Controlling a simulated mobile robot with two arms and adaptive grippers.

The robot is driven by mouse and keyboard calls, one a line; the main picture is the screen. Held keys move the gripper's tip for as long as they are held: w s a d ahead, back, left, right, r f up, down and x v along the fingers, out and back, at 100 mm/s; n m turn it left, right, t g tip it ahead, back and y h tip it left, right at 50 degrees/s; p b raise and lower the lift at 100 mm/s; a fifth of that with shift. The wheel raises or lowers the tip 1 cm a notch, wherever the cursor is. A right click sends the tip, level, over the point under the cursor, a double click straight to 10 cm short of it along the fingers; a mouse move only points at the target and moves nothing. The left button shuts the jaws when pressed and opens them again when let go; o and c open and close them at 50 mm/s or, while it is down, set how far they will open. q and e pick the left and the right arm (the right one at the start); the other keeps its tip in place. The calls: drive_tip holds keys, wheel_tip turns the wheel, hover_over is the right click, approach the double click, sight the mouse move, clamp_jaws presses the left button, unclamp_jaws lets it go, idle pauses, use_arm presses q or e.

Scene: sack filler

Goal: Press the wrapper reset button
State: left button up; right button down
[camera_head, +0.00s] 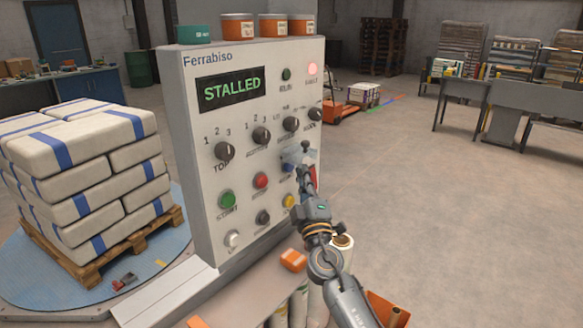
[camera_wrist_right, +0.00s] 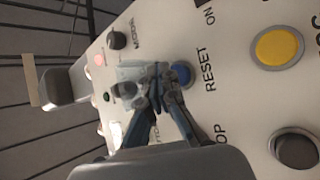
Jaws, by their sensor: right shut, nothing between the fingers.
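The control panel (camera_head: 245,140) is a light grey box labelled Ferrabiso, and its display (camera_head: 231,89) reads STALLED in green. The blue button (camera_wrist_right: 181,74) has the word RESET beside it in the right wrist view. In the head view it is mostly hidden. A pale translucent piece (camera_wrist_right: 133,72), which looks like a flip cover, stands beside the button; it also shows in the head view (camera_head: 292,154). My right gripper (camera_wrist_right: 157,92) is shut and empty, with its fingertips at this piece, just beside the blue button. I cannot tell whether they touch. My left gripper is not in view.
A green button (camera_head: 227,199), red button (camera_head: 260,180), yellow button (camera_head: 288,201) and several knobs surround the spot. The FAULT lamp (camera_head: 312,68) glows red. Stacked sacks (camera_head: 85,150) stand on a pallet at left. Floor at right is open.

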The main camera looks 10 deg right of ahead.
drive_tip(key=shift+w, duration=0.1)
idle(0.6)
drive_tip(key=shift+w+a+b, duration=0.3)
drive_tip(key=shift+b, duration=0.05)
drive_tip(key=shift+w+a+b, duration=0.25)
drive_tip(key=shift+w+b, duration=0.1)
drive_tip(key=shift+b, duration=0.1)
idle(0.6)
drive_tip(key=shift+s+d, duration=0.1)
drive_tip(key=shift+s, duration=0.05)
drive_tip(key=shift+s+d+p, duration=0.3)
drive_tip(key=shift+s+d, duration=0.1)
drive_tip(key=shift+s, duration=0.2)
drive_tip(key=shift+d, duration=0.1)
drive_tip(key=shift+s+d+p, duration=0.35)
drive_tip(key=shift+s+d, duration=0.4)
drive_tip(key=shift+s, duration=0.25)
drive_tip(key=shift+s+d+p, duration=0.35)
drive_tip(key=shift+s+d, duration=0.35)
drive_tip(key=shift+s, duration=0.3)
